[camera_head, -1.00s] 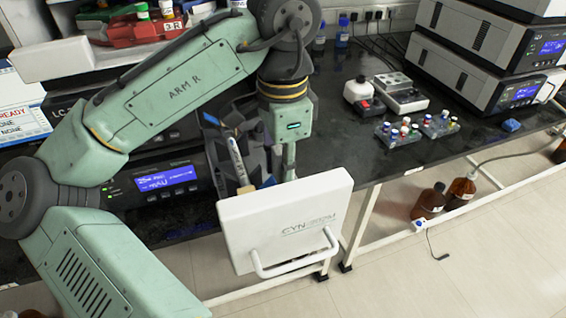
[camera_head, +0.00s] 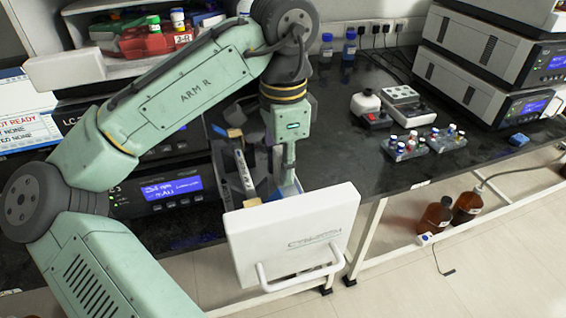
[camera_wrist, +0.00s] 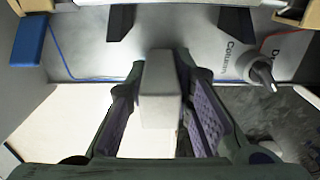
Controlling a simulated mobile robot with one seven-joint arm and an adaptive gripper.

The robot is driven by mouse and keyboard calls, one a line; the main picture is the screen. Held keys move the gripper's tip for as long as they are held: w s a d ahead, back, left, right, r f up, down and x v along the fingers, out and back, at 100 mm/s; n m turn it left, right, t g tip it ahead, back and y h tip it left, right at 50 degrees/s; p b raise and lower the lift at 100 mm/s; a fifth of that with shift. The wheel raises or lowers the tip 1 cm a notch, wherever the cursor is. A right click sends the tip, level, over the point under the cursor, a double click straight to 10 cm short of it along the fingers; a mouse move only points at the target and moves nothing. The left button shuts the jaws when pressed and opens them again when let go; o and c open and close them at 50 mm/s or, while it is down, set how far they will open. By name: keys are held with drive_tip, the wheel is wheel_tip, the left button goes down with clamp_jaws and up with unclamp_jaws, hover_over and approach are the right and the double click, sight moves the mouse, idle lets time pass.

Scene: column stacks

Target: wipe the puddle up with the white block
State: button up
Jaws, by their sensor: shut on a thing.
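My gripper (camera_wrist: 158,72) is shut on the white block (camera_wrist: 160,95), which looks pale grey in the wrist view. The block sits between the two purple-padded fingers and points into an open compartment with a grey floor (camera_wrist: 205,55). In the head view my arm reaches down behind the open white door (camera_head: 290,235), which hides the fingertips and the block. I cannot make out the puddle in either view. Whether the block touches the compartment floor cannot be told.
The white door has a handle (camera_head: 305,265) and stands open at the bench front. A blue part (camera_wrist: 28,40) and a round fitting (camera_wrist: 262,72) flank the compartment. Vial racks (camera_head: 405,147) stand on the bench. Brown bottles (camera_head: 434,215) stand below it.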

drive_tip(key=shift+s+d, duration=0.3)
drive_tip(key=shift+s, duration=0.6)
drive_tip(key=shift+s+d, duration=0.25)
drive_tip(key=shift+s, duration=0.65)
drive_tip(key=shift+w+a, duration=0.25)
drive_tip(key=shift+w, duration=0.45)
drive_tip(key=shift+w+a, duration=0.2)
drive_tip(key=shift+w, duration=0.55)
drive_tip(key=shift+w+a, duration=0.25)
drive_tip(key=shift+w, duration=0.45)
drive_tip(key=shift+r, duration=4.55)
